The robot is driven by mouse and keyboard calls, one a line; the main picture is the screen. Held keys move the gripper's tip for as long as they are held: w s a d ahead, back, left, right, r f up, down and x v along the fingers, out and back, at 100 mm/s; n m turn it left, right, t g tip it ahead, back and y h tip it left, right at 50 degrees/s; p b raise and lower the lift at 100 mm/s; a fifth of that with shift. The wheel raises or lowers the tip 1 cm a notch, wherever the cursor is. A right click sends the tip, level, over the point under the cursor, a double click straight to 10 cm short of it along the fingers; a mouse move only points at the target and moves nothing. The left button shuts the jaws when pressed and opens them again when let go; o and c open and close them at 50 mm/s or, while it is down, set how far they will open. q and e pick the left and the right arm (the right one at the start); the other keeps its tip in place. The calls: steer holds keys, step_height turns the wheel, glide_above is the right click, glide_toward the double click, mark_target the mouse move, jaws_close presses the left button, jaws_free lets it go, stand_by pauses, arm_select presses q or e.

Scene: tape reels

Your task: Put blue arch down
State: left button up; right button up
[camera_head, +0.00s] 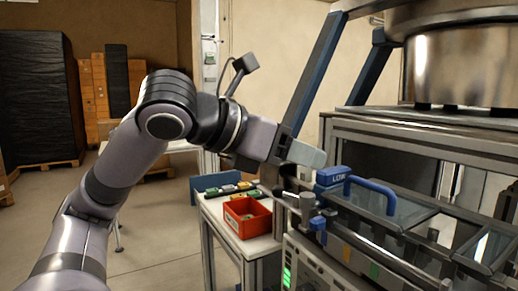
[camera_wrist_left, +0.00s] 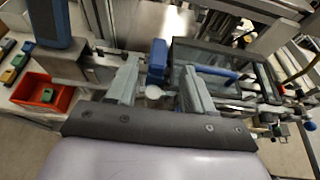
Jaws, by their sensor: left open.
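The blue arch (camera_head: 370,190) is a rounded blue handle on the near left part of a dark-framed, glass-panelled cover (camera_head: 436,207). In the left wrist view the arch (camera_wrist_left: 214,71) lies just right of the right-hand finger. My left gripper (camera_head: 303,160) is near the machine's left end, left of and a little above the arch. In the left wrist view its two grey fingers (camera_wrist_left: 160,88) are spread apart, with no arch between them. A blue block marked LOW (camera_head: 331,176) sits between the gripper and the arch. My right gripper is not in view.
A red bin (camera_head: 247,217) stands on a small white table (camera_head: 213,207) left of the machine, with several small coloured pieces behind it. A slanted blue-grey post (camera_head: 313,75) rises close behind my gripper. A large metal bowl (camera_head: 455,55) stands above on the right.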

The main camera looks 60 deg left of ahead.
arm_select(q)
steer(key=v, duration=0.7)
steer(key=shift+b, duration=0.35)
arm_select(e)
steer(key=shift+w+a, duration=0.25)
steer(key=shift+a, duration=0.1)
arm_select(q)
steer(key=shift+r, duration=0.1)
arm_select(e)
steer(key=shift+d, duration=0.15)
arm_select(q)
steer(key=shift+s, duration=0.1)
